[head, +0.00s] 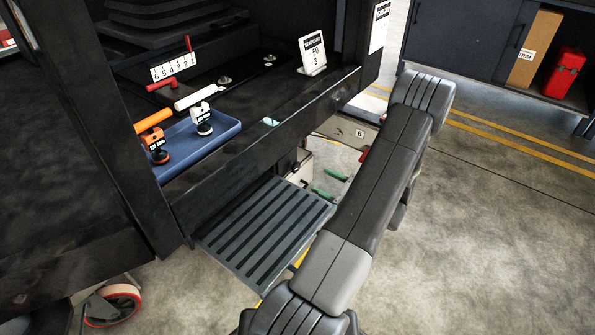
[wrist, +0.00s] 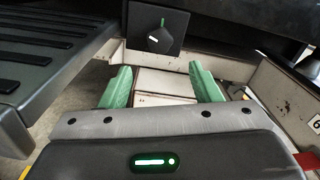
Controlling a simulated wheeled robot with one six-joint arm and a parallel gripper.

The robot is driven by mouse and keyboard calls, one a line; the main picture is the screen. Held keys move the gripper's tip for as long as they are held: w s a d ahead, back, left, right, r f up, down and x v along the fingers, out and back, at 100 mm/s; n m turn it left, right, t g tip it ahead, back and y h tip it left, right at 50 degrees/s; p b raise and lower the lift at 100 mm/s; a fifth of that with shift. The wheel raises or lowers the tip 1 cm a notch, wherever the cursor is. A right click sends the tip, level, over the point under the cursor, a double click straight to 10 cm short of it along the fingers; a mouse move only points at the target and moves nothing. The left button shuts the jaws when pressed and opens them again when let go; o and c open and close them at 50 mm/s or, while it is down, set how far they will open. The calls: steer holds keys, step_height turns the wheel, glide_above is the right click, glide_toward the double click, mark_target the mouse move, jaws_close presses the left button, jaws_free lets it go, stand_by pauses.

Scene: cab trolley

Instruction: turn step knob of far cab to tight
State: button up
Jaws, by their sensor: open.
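In the wrist view a black round knob (wrist: 161,43) sits on a square black plate (wrist: 179,23) beyond my fingertips. A white pointer mark on the knob lies to the left, and a small green mark is on the plate above it. My gripper (wrist: 162,82) has two green fingers, spread apart with nothing between them, short of the knob and not touching it. In the head view my gripper (head: 330,184) is low beside the cab step, under the cab's sill. I cannot make out the knob's marks there. Whether this is the far cab's knob I cannot tell.
The ribbed step (head: 265,235) is left of my gripper and shows in the wrist view (wrist: 45,45). A pale panel marked 6 (head: 347,131) stands behind. A blue tray (head: 198,146) with two tagged handles lies on the cab floor. Open floor lies right.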

mark_target(298, 169)
steer(key=b+x, duration=0.1)
steer(key=x, duration=0.9)
steer(key=shift+b, duration=0.4)
steer(key=c, duration=1)
